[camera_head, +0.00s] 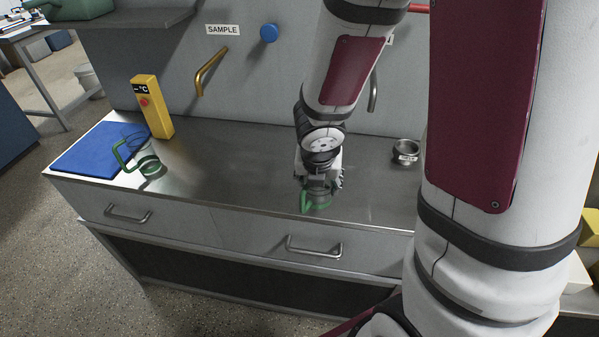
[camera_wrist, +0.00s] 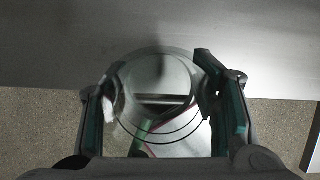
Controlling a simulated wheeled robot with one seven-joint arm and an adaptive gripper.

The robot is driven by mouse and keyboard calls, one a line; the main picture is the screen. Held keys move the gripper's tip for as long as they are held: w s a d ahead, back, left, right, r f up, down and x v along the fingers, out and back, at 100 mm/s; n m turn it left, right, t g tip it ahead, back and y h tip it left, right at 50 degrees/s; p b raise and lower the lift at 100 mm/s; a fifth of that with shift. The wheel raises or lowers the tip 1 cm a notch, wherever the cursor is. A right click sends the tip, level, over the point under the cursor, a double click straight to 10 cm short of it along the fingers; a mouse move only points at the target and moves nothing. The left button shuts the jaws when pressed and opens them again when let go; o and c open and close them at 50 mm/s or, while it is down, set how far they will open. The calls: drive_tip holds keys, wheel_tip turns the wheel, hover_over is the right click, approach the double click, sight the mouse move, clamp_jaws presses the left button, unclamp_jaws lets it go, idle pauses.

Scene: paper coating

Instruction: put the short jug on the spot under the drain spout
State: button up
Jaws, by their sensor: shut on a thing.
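My gripper (camera_head: 319,184) is low over the front part of the steel counter, shut on a clear jug with a green handle (camera_head: 316,201). In the wrist view the round clear jug (camera_wrist: 160,100) sits between the two fingers of my gripper (camera_wrist: 160,80). I cannot tell whether its base touches the counter. Another clear jug (camera_head: 148,160) with a green handle stands at the left, by the blue mat. A grey spout (camera_head: 373,92) on the back wall is partly hidden by my arm, as is the small label above it. The counter spot below it is partly hidden.
A brass spout (camera_head: 208,71) hangs under a SAMPLE label, with a blue knob (camera_head: 269,33) beside it. A yellow thermometer box (camera_head: 152,107) stands near the blue mat (camera_head: 88,152). A small labelled metal cup (camera_head: 406,149) stands at the right. The counter's middle (camera_head: 235,165) is clear.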

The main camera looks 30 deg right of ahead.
drive_tip(key=shift+s+d+r+p, duration=0.1)
drive_tip(key=shift+s+d+p, duration=0.15)
drive_tip(key=shift+s, duration=0.25)
drive_tip(key=shift+s+d+p, duration=0.1)
drive_tip(key=shift+s+p, duration=0.1)
drive_tip(key=shift+s, duration=0.25)
